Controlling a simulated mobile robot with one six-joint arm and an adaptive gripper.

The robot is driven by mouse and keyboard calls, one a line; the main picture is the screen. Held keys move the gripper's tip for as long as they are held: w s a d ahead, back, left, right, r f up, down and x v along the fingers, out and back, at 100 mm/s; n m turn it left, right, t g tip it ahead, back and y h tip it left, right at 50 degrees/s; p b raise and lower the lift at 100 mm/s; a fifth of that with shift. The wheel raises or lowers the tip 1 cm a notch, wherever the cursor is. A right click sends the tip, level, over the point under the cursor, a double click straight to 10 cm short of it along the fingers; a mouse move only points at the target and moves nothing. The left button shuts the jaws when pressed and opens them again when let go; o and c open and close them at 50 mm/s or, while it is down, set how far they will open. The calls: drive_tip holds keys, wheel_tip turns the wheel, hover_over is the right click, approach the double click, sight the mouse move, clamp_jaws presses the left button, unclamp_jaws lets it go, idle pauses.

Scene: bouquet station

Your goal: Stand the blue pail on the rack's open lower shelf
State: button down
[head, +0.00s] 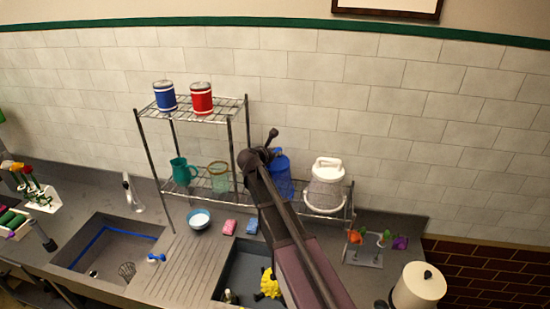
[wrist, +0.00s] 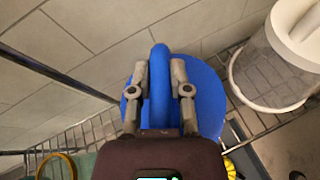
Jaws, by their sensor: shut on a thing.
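In the wrist view my gripper (wrist: 161,80) is shut on the blue pail's raised handle, with the pail's blue body (wrist: 205,85) below the fingers. The pail looks roughly upright. Its base is hidden, so I cannot tell whether it touches the shelf wires.
A teal pitcher (head: 183,172) and a yellow-rimmed glass (head: 218,178) stand left on the lower shelf. Blue (head: 165,96) and red (head: 201,98) cans stand on the upper shelf.

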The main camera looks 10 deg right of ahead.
drive_tip(key=shift+f, duration=0.15)
drive_tip(key=shift+f, duration=0.15)
drive_tip(key=c, duration=0.6)
unclamp_jaws()
drive_tip(key=shift+r, duration=0.2)
drive_tip(key=p+v, duration=0.4)
drive_tip(key=v, duration=0.8)
drive_tip(key=shift+d, duration=0.1)
